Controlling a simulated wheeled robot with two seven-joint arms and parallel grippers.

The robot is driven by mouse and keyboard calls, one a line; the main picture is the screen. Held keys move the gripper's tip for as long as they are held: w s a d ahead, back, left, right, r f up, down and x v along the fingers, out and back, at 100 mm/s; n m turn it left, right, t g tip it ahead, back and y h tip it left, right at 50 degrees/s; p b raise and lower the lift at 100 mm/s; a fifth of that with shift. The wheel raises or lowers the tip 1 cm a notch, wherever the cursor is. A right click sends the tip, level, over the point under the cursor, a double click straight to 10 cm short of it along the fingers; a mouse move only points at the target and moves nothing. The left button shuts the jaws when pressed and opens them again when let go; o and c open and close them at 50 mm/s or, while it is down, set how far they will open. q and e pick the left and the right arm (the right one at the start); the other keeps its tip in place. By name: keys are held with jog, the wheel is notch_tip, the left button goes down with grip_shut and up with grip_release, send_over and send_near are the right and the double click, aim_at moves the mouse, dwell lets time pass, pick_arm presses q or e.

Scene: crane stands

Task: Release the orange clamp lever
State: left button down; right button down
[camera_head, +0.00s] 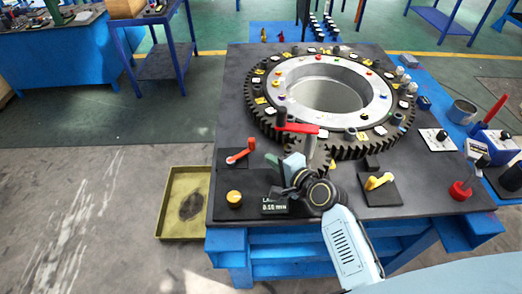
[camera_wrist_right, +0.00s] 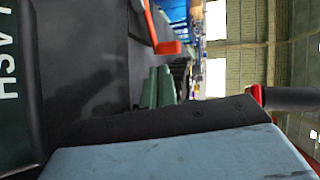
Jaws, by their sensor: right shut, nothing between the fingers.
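The orange clamp lever (camera_head: 240,154) sits on a small dark plate at the front left of the black tabletop, its handle slanting from upper right to lower left. In the right wrist view an orange-red lever (camera_wrist_right: 166,47) shows just above the fingertips; it appears to be the same one. My right gripper (camera_head: 273,160) is shut and empty, to the right of the lever and apart from it in the head view. Its green fingers (camera_wrist_right: 159,88) lie together in the wrist view. My left gripper is not in view.
A post with a red crossbar (camera_head: 297,127) stands close behind my right gripper. A large toothed ring (camera_head: 351,152) fills the table's middle. A yellow lever (camera_head: 378,181) is right of my wrist, and a yellow knob (camera_head: 234,197) is at the front left.

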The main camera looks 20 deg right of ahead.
aim_at(254, 146)
jog(key=x, duration=0.3)
jog(key=r+x, duration=0.1)
jog(key=x, duration=0.1)
jog(key=shift+w+a, duration=0.1)
jog(key=shift+w, duration=0.3)
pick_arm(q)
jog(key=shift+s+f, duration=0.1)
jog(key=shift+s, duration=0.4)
